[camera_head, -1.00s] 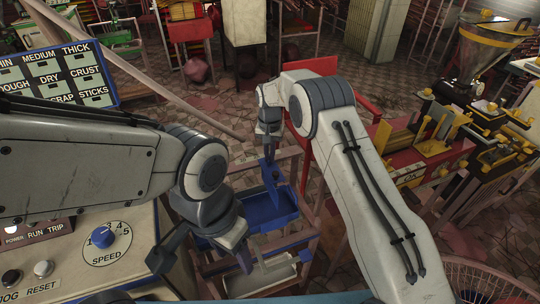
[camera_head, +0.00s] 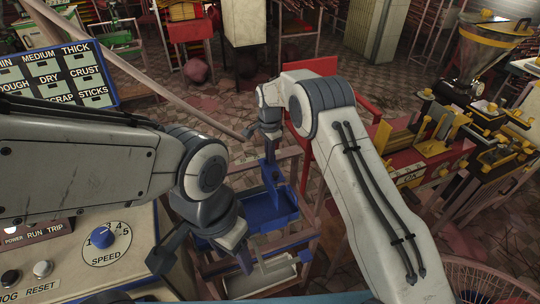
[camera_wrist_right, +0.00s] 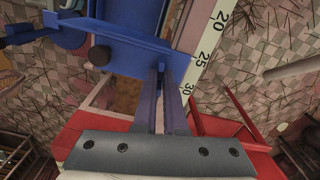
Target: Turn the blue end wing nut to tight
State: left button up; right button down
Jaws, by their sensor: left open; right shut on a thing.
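My right gripper (camera_head: 272,178) reaches down at the blue machine's far end in the head view. In the right wrist view its two long fingers (camera_wrist_right: 163,72) lie close together against the edge of a blue body (camera_wrist_right: 135,40). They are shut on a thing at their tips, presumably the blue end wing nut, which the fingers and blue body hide. A blue arm-like part (camera_wrist_right: 22,34) and a black knob (camera_wrist_right: 99,55) show left of the fingers. My left gripper (camera_head: 208,256) is open, low in the head view, beside a pale cylinder (camera_head: 262,276).
A blue tray (camera_head: 265,216) sits in the frame below my right gripper. A control panel with a blue speed knob (camera_head: 102,238) stands at left. A red frame (camera_head: 318,68) stands behind my right arm. A white scale (camera_wrist_right: 205,55) runs beside the blue body.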

jog(key=shift+w+r+m, duration=0.1)
jog(key=shift+r+m, duration=0.05)
jog(key=shift+m, duration=0.25)
jog(key=c, duration=1)
grip_release()
notch_tip(320, 180, up, 10)
jog(key=shift+r+b, duration=0.15)
jog(key=shift+b, duration=0.65)
